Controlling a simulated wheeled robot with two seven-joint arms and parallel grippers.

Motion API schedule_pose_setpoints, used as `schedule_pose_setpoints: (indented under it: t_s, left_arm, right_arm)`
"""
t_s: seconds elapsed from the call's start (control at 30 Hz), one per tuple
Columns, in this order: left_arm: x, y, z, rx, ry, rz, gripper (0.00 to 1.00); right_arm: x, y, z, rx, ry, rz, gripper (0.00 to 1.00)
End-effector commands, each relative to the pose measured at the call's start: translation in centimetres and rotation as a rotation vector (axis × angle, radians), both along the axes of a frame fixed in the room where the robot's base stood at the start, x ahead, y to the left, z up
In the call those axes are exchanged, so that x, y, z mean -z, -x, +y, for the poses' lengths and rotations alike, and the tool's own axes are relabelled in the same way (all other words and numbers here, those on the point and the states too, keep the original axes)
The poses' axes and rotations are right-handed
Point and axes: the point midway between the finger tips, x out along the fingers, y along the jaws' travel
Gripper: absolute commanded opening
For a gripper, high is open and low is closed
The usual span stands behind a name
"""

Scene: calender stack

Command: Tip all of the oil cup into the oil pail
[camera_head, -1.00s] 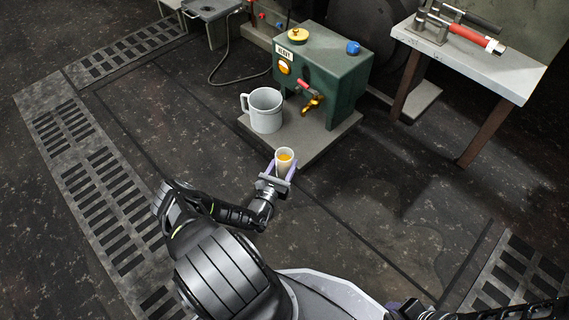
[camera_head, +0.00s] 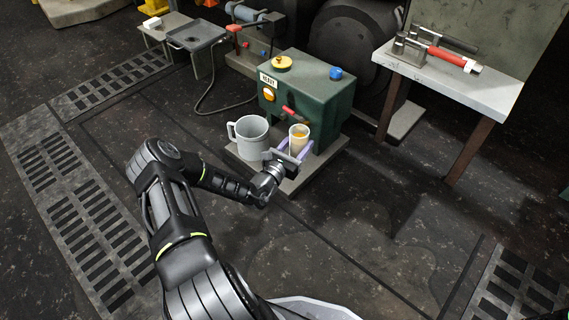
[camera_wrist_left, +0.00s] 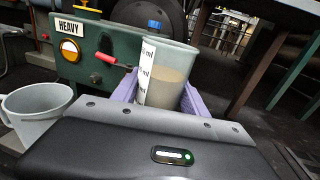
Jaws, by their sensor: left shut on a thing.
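The oil cup (camera_head: 299,136) is a small pale cup with amber oil inside. In the left wrist view the cup (camera_wrist_left: 165,75) is translucent, has a marked scale, and looks about half full and roughly upright. My left gripper (camera_head: 293,148) is shut on it with lilac fingers on both sides. The oil pail (camera_head: 251,138) is a grey, handled mug-like vessel just left of the cup, with the cup apart from it. The pail also shows at the left of the wrist view (camera_wrist_left: 40,112). Its contents are hidden. My right gripper is not in view.
A green tank (camera_head: 308,95) marked HEAVY, with a red-handled tap, stands right behind the cup on a low grey slab (camera_head: 312,177). The floor in front is clear.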

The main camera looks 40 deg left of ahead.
Motion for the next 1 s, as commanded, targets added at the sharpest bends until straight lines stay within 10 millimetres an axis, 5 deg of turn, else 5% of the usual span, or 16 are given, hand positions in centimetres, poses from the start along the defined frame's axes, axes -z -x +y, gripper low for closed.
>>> schedule_pose_setpoints:
  t_s: [0.2,0.5,0.8,1.0]
  left_arm:
    - [-7.3,-2.4,-3.7,0.095,-0.005,-0.004,0.0]
    - [-16.2,-3.5,-10.2,0.215,-0.006,-0.004,0.0]
    - [-24.0,-1.7,-17.8,0.325,-0.006,-0.004,0.0]
    - [-27.4,0.5,-21.9,0.374,-0.004,-0.003,0.0]
  right_arm:
    - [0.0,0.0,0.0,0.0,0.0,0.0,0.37]
    - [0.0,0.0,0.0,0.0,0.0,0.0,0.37]
    - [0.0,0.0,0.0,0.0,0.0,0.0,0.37]
    - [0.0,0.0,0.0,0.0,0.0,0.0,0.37]
